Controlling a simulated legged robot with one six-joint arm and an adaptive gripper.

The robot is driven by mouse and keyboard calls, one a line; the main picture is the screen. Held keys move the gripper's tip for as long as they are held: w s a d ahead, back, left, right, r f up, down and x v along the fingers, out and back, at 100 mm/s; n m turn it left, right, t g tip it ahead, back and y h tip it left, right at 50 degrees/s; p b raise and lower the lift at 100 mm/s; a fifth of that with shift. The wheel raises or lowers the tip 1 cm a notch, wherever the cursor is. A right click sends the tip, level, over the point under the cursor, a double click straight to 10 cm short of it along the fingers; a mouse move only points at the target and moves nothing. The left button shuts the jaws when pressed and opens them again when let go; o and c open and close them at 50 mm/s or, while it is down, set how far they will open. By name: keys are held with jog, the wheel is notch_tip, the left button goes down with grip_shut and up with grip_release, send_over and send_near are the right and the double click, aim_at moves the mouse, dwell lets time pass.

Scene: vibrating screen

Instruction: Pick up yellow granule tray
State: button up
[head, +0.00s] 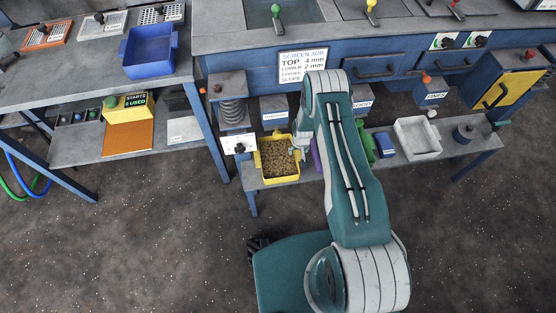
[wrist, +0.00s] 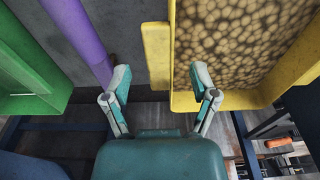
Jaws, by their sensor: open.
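The yellow granule tray (head: 278,170) stands on the lower shelf of the blue machine frame in the head view, filled with brown granules. In the wrist view the yellow tray (wrist: 190,100) is at the upper right, with a yellow tab (wrist: 157,55) on its left side. My gripper (wrist: 161,84) is open, its two fingers spread, with the tab ahead between them. The right finger overlaps the tray's near corner in the picture; I cannot tell whether it touches. In the head view my arm hides part of the shelf, and my gripper (head: 299,150) shows beside the tray's right side.
A purple object (wrist: 82,40) and a green tray (wrist: 35,65) stand left of my gripper in the wrist view. A white tray (head: 417,138) and a small blue box (head: 385,145) sit farther right on the shelf (head: 470,143). A blue tray (head: 150,55) stands on the left table.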

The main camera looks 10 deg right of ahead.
jog(key=shift+w+f, duration=0.2)
jog(key=shift+f, duration=1)
grip_shut()
jog(key=shift+r, duration=0.15)
